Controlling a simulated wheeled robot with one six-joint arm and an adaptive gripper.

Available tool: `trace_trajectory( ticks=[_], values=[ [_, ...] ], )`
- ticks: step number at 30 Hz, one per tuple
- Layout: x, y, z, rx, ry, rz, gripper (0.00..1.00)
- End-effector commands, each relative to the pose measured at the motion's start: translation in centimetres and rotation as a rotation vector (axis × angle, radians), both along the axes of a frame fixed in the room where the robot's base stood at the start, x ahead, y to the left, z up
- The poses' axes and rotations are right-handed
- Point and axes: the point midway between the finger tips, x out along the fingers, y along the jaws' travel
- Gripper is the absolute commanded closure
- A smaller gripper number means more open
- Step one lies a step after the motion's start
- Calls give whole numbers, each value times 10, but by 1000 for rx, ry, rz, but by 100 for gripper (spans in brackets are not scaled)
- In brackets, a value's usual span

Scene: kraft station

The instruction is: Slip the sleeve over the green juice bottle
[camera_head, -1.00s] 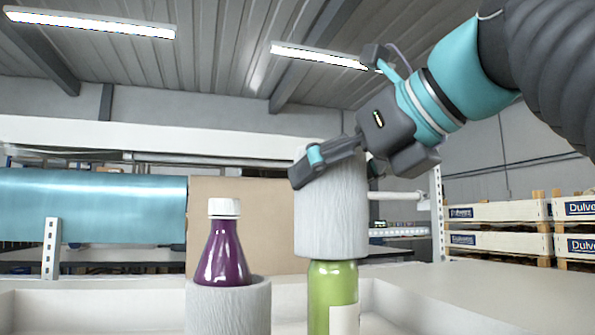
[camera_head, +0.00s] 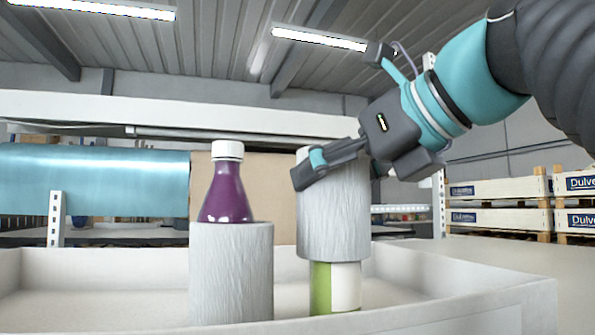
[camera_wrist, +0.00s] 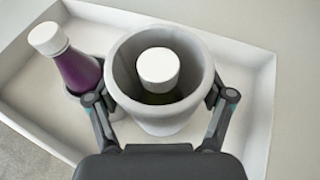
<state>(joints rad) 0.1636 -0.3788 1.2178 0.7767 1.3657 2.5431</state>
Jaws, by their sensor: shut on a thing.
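The grey, rough-textured sleeve (camera_head: 334,215) is around the upper part of the green juice bottle (camera_head: 320,287). Below the sleeve's lower edge, the bottle's green lower part and pale label show. The sleeve is upright and stays above the tray floor. My gripper (camera_head: 308,172) is shut on the sleeve near its top. In the wrist view my gripper's fingers (camera_wrist: 160,98) hold the sleeve (camera_wrist: 192,112) from both sides. The bottle's white cap (camera_wrist: 157,66) sits inside the opening, with a gap around it. The bottle's middle is hidden.
A purple bottle (camera_head: 227,194) with a white cap stands left in its own grey sleeve (camera_head: 232,275). Both bottles stand in a pale, low-walled tray (camera_head: 450,300). A blue roll (camera_head: 95,181) and pallet crates (camera_head: 497,202) are in the background.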

Motion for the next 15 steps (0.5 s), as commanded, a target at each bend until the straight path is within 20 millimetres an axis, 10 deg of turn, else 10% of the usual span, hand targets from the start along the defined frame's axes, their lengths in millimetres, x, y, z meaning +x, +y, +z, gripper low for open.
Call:
trace_trajectory(
  ticks=[15],
  values=[
    [0,0,-33,0,-1,-1,31]
  ],
)
